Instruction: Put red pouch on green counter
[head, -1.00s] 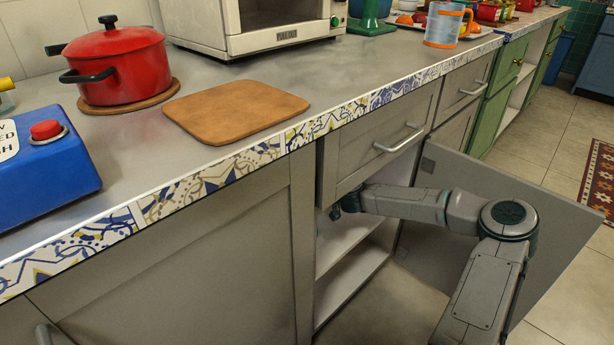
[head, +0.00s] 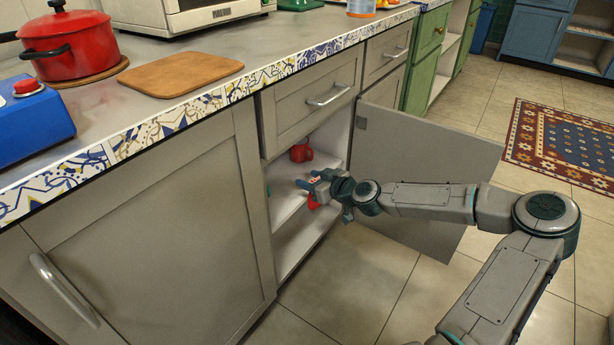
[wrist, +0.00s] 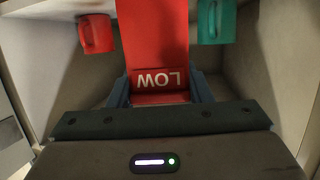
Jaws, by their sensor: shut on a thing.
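The red pouch (wrist: 154,35) fills the upper middle of the wrist view, with the word "LOW" near its end. My gripper (wrist: 160,92) is shut on that end. In the head view a little red of the pouch (head: 313,202) shows beside my gripper (head: 311,186), at the opening of the grey cabinet; the gripper hides much of it. The green counter (head: 425,48) is at the top, beyond the grey counter; only part of its front and top edge shows.
A red mug (head: 301,152) stands on the shelf (head: 290,198); a teal mug (wrist: 216,22) shows in the wrist view. A board (head: 180,74) and red pot (head: 70,48) sit on the grey counter.

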